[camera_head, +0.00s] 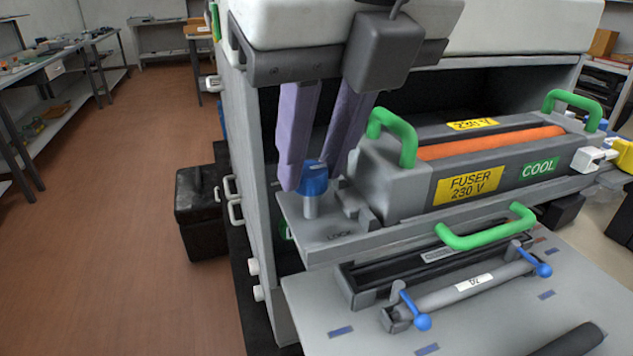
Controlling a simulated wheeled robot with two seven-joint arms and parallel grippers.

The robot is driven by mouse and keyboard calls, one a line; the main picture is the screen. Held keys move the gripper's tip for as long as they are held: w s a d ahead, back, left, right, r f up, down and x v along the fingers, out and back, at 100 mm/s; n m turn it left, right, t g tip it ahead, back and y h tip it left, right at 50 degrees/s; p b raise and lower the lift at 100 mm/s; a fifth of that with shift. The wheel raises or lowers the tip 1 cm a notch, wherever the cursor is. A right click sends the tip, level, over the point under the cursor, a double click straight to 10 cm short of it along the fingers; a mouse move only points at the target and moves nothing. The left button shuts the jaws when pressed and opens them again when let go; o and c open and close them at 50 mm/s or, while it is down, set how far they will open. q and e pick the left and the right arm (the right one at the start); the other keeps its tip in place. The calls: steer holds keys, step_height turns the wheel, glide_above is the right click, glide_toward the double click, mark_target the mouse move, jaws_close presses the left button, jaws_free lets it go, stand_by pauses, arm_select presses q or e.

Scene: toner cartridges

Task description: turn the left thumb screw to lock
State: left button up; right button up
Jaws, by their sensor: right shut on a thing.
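The left thumb screw (313,181) has a blue head on a grey post and stands upright on the grey plate (305,235) at the left end of the fuser unit (400,172). The word LOCK is printed on the plate in front of it. My right gripper (316,178) reaches down from above with two purple fingers, one on each side of the blue head, and is shut on it. The fingers hide part of the head, so its exact turn angle cannot be told. My left gripper is not in view.
Green handles (398,135) rise from the fuser unit, close to the right of my fingers. Below is an open tray (310,300) with a roller and blue levers. A black box (197,210) stands on the floor at left, where the floor is mostly clear.

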steer(key=shift+a+f+m+h+b, duration=0.15)
steer(key=shift+m+h+b, duration=0.35)
steer(key=shift+m, duration=0.5)
steer(key=shift+m+b, duration=0.6)
steer(key=shift+m, duration=0.3)
steer(key=m+h, duration=0.1)
steer(key=m, duration=0.1)
steer(key=shift+a+m+b, duration=0.1)
steer(key=shift+m+b, duration=0.2)
steer(key=shift+b, duration=0.1)
steer(key=shift+a+r+m+h+b, duration=0.15)
steer(key=shift+m+h, duration=0.25)
steer(key=shift+m, duration=0.3)
steer(key=shift+d+r+m+h+b, duration=0.15)
steer(key=shift+m+h, duration=0.25)
steer(key=shift+m, duration=0.3)
steer(key=shift+a+f, duration=0.1)
steer(key=o, duration=1)
steer(key=shift+o, duration=0.2)
